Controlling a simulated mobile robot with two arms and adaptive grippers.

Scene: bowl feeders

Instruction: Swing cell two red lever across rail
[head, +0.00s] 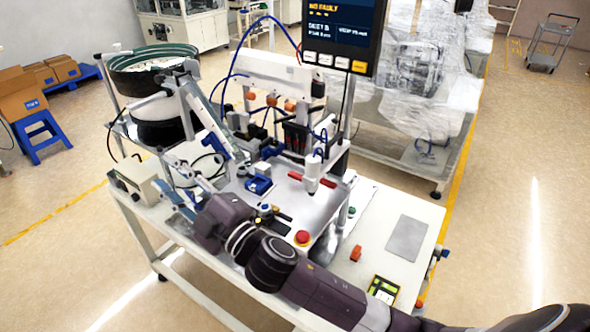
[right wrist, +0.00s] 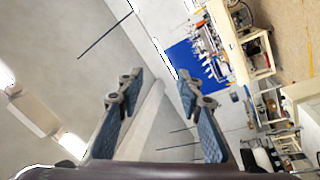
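A red bar (head: 328,183) lies on the metal plate of the workcell in the head view. A short red piece (head: 295,176) shows on the other side of a white upright cylinder (head: 312,172); I cannot tell whether they are one lever. No cell number or rail is clearly readable. My right gripper (head: 177,187) is at the left front of the bench, well left of the red bar. In the right wrist view, its two blue-grey padded fingers (right wrist: 158,82) stand apart with nothing between them. My left gripper is not in view.
A bowl feeder (head: 155,75) stands at the back left, a screen (head: 343,30) at the back. A red button (head: 303,238) and an orange-red part (head: 356,253) are near my right arm. The bench's right end has a bare grey plate (head: 407,238).

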